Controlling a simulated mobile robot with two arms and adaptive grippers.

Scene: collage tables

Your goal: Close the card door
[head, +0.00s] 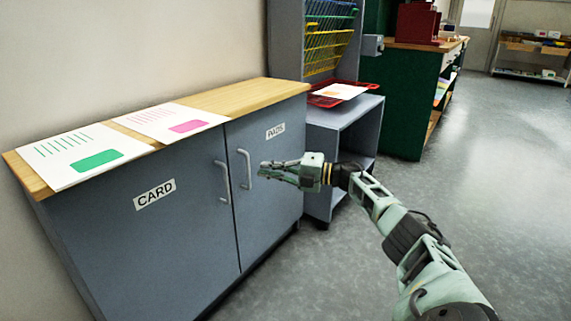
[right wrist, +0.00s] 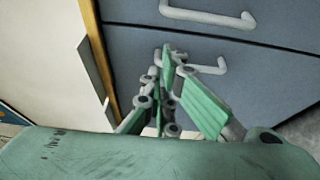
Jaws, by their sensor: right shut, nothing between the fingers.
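The card door (head: 140,239) is the left grey-blue door of a low cabinet, with a CARD label and a pale bar handle (head: 222,182). In the head view it looks flush with the cabinet front, and I see no clear gap. The PADS door (head: 277,176) is beside it on the right, also looking flush, with its own handle (head: 246,168). My right gripper (head: 264,170) is shut and empty in front of the PADS door, close to that handle. In the right wrist view, my fingers (right wrist: 168,52) overlap the lower handle (right wrist: 205,68); contact is unclear. My left gripper is out of view.
Sheets with green (head: 84,158) and pink (head: 170,119) patches lie on the wooden cabinet top (head: 250,94). A grey open shelf unit (head: 346,122) with a red tray (head: 366,86) stands to the right. The floor (head: 480,190) at right is clear.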

